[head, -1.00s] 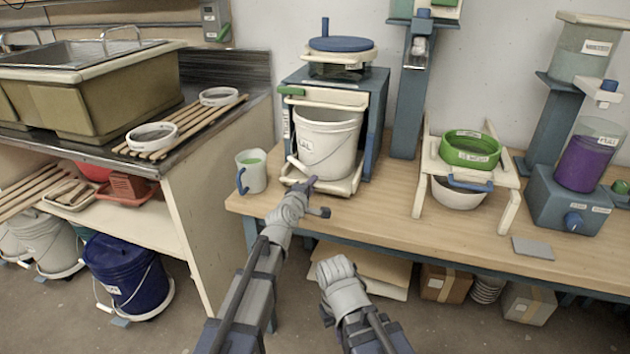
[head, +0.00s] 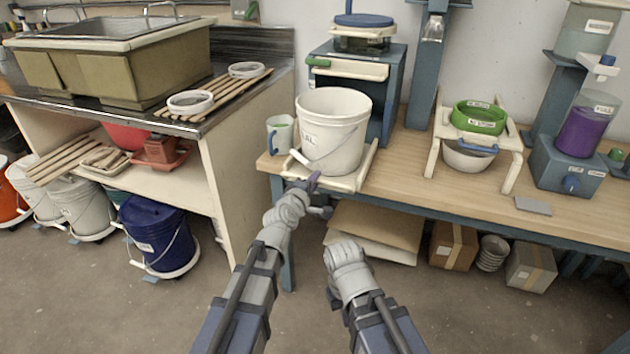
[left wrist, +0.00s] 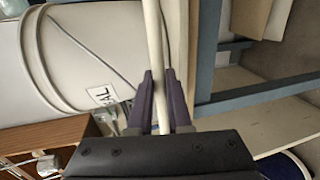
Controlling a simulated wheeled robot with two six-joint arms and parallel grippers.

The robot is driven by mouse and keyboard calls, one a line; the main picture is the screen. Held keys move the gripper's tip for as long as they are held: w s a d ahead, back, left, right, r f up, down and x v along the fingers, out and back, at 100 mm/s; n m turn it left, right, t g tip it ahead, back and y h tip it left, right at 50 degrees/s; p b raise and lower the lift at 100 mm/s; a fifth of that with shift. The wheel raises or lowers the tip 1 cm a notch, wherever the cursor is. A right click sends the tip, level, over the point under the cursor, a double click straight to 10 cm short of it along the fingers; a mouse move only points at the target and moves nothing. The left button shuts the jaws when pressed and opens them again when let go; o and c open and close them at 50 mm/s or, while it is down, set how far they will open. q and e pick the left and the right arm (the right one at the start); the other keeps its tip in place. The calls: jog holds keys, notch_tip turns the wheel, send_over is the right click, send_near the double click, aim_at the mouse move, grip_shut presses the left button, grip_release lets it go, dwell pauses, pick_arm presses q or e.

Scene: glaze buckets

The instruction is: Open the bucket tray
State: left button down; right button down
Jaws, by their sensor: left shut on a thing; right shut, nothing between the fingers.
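The cream bucket tray (head: 345,182) sticks out of the front of the blue cabinet (head: 386,92) on the workbench, reaching the bench's front edge. A white labelled bucket (head: 333,130) stands upright on it, in front of the cabinet. My left gripper (head: 313,181) is shut on the tray's front bar at the bench edge. In the left wrist view the purple fingers pinch the pale bar (left wrist: 154,40), with the bucket (left wrist: 75,60) to its left. My right gripper (head: 345,252) is shut and empty, below the bench front.
A mug with green contents (head: 280,134) stands just left of the tray. A white stand with a green ring (head: 479,117) is farther right on the bench. Cardboard (head: 375,228) and boxes (head: 453,246) sit under the bench. The floor in front is clear.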

pick_arm(q)
jog(key=c, duration=0.8)
grip_release()
jog(key=shift+c, duration=0.2)
jog(key=p+v, duration=0.1)
jog(key=v, duration=0.6)
jog(key=shift+s+a, duration=0.15)
jog(key=shift+s, duration=0.2)
